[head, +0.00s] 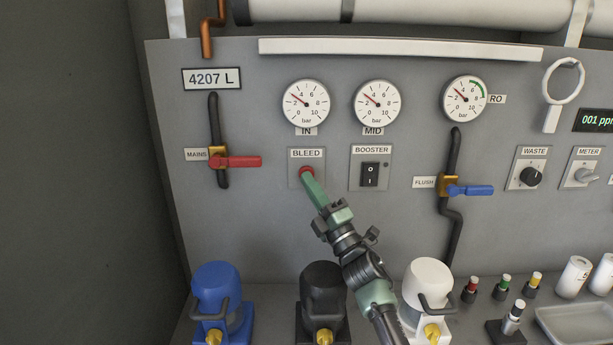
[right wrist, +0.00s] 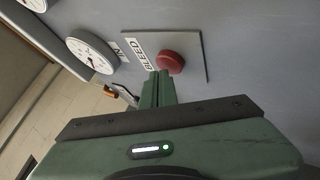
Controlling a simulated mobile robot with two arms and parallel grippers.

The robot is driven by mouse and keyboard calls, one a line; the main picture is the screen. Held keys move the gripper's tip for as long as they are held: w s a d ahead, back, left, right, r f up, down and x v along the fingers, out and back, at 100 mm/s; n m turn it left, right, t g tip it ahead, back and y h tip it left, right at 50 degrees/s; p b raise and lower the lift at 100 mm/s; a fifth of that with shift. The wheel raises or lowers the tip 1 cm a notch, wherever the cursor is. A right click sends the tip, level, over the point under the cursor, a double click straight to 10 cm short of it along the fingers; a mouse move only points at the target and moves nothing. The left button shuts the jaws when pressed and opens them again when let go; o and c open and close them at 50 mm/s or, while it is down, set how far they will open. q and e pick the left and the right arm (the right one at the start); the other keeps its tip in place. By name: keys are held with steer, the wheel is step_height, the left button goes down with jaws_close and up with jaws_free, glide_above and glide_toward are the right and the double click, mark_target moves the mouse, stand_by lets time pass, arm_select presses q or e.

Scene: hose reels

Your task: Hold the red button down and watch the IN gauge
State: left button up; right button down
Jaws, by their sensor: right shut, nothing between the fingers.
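The red button (head: 306,170) sits on the grey BLEED plate (head: 293,182). It also shows in the right wrist view (right wrist: 171,62) as a round red cap. My right gripper (head: 309,178) is shut and empty, its green fingertips at the button. In the wrist view the fingertips (right wrist: 160,76) overlap the button's lower left edge; I cannot tell whether they press it. The IN gauge (head: 306,104) is above the plate, its red needle pointing up-left, near 2 to 3 bar. It also shows in the wrist view (right wrist: 91,54). My left gripper is not in view.
The BOOSTER switch (head: 370,174) and MID gauge (head: 377,104) are to the right. The red MAINS lever (head: 238,162) is left, the blue FLUSH lever (head: 472,190) right. Blue (head: 217,291), black (head: 323,287) and white (head: 432,282) housings stand below.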

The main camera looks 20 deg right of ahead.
steer(key=shift+w+d+b, duration=0.2)
steer(key=shift+w+b, duration=0.2)
steer(key=shift+w, duration=0.05)
stand_by(0.4)
steer(key=shift+s, duration=0.1)
stand_by(2.6)
steer(key=shift+s+a+p, duration=0.3)
steer(key=shift+s+p, duration=0.15)
steer(key=shift+s, duration=0.35)
steer(key=s+p, duration=0.1)
steer(key=s, duration=0.1)
steer(key=s+a+p, duration=0.1)
steer(key=s, duration=0.1)
steer(key=shift+s+a, duration=0.2)
steer(key=shift+s, duration=0.2)
